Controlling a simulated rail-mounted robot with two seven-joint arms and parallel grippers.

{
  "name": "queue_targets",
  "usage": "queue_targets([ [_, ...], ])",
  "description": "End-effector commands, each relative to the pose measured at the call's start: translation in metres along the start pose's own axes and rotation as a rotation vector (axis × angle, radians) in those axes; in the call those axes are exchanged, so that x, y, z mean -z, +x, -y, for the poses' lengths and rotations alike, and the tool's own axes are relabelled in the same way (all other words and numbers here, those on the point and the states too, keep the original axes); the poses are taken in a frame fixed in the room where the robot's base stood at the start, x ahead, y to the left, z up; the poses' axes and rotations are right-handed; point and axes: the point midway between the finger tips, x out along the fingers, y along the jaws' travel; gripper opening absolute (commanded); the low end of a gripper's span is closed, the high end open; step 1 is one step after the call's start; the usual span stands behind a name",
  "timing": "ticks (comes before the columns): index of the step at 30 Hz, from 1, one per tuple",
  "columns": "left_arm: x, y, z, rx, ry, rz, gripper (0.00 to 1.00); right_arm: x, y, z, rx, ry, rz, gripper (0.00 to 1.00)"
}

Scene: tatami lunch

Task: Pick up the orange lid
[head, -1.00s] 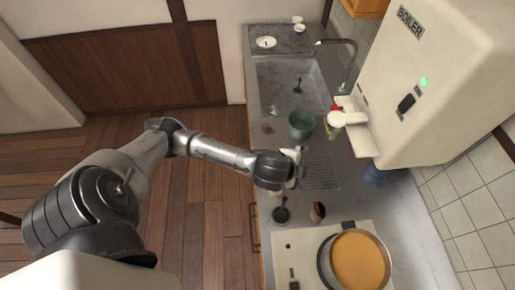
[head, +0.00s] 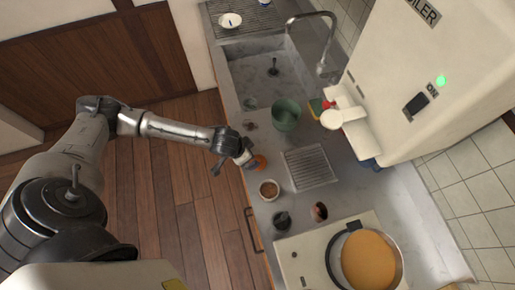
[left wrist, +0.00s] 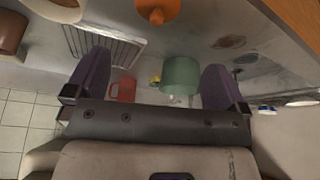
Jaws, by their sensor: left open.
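A small orange object with a knob, which looks like the orange lid (head: 259,162), lies near the counter's front edge in the head view. It also shows at the top of the left wrist view (left wrist: 157,10), cut by the frame edge. My left gripper (head: 231,164) is open and empty, just left of the lid at the counter's front edge. In the left wrist view its two fingers (left wrist: 156,82) stand wide apart, with the lid beyond them and not between them. I cannot tell the gripper's height over the counter. My right gripper is not in view.
A brown-filled cup (head: 268,189) stands close below the lid. A green pot (head: 286,115), a drain grid (head: 309,167) and a dark cup (head: 282,220) are nearby. A pan with orange contents (head: 368,262) sits on the stove. The boiler (head: 430,90) overhangs the right side.

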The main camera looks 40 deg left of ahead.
Motion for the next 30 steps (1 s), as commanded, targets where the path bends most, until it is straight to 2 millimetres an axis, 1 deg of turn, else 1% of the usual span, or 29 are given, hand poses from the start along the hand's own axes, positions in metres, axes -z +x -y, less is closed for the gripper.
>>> queue_targets([
  [1, 0.0, 0.011, -0.001, 0.0, 0.0, 0.001, 1.0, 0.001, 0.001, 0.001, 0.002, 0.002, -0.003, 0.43],
  [3, 0.0, 0.023, -0.001, 0.0, 0.001, 0.0, 1.0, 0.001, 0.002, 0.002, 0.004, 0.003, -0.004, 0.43],
  [9, 0.0, 0.052, -0.001, 0.001, 0.003, 0.001, 1.0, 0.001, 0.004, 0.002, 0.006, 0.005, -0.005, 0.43],
  [12, 0.0, 0.061, -0.001, 0.0, 0.003, 0.0, 1.0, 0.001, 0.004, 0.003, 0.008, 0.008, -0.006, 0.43],
  [17, 0.0, 0.066, -0.001, 0.001, 0.004, 0.0, 1.0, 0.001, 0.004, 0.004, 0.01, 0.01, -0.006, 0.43],
  [20, 0.001, 0.073, -0.002, 0.0, 0.004, 0.0, 1.0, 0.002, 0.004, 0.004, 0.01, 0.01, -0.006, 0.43],
  [27, 0.001, 0.105, -0.004, 0.002, 0.005, 0.0, 1.0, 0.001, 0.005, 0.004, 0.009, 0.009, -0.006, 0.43],
  [30, 0.001, 0.113, -0.004, 0.001, 0.005, 0.0, 1.0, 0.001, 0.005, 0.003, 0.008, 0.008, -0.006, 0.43],
])
